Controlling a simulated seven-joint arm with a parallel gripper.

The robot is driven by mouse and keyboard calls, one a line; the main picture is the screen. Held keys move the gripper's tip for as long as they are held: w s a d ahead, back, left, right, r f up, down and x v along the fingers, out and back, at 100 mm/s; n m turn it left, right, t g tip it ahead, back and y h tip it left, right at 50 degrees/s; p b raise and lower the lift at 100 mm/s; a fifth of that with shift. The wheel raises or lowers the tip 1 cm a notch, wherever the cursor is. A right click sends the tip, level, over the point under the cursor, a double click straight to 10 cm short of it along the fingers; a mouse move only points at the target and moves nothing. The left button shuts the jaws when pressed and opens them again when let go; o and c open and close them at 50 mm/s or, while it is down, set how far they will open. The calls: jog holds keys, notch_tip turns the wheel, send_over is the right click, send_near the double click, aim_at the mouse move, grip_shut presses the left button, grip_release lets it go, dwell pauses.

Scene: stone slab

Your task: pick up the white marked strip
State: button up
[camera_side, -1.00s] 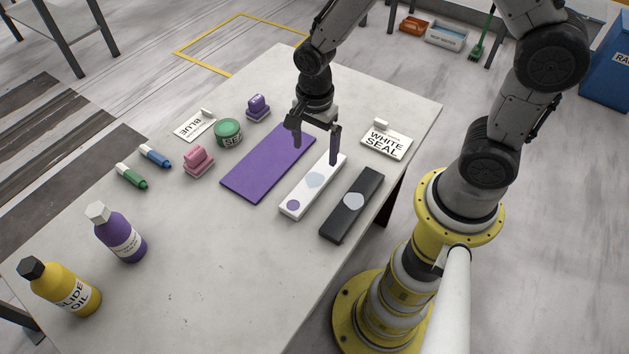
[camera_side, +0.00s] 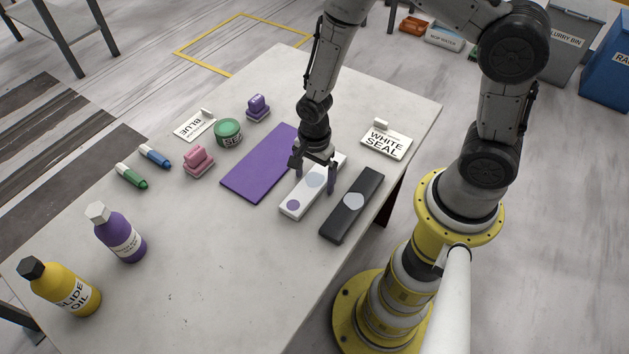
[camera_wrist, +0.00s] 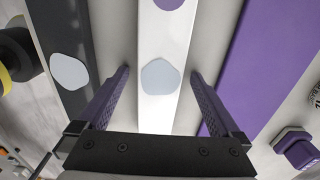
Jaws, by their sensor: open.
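The white strip (camera_side: 295,201) lies flat on the stone slab between a purple mat (camera_side: 251,172) and a black strip (camera_side: 343,219). It bears a purple dot at its near end and a pale grey patch near its middle. My gripper (camera_side: 315,186) is open, low over the strip, with one finger on each side of it. In the wrist view the white strip (camera_wrist: 165,40) runs between the two fingers, with its pale patch (camera_wrist: 160,77) between the fingertips. The fingers look apart from its long edges.
Two bottles stand at the lower left.

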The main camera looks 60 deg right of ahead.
jog(key=shift+c, duration=0.3)
grip_shut()
jog(key=shift+r, duration=0.1)
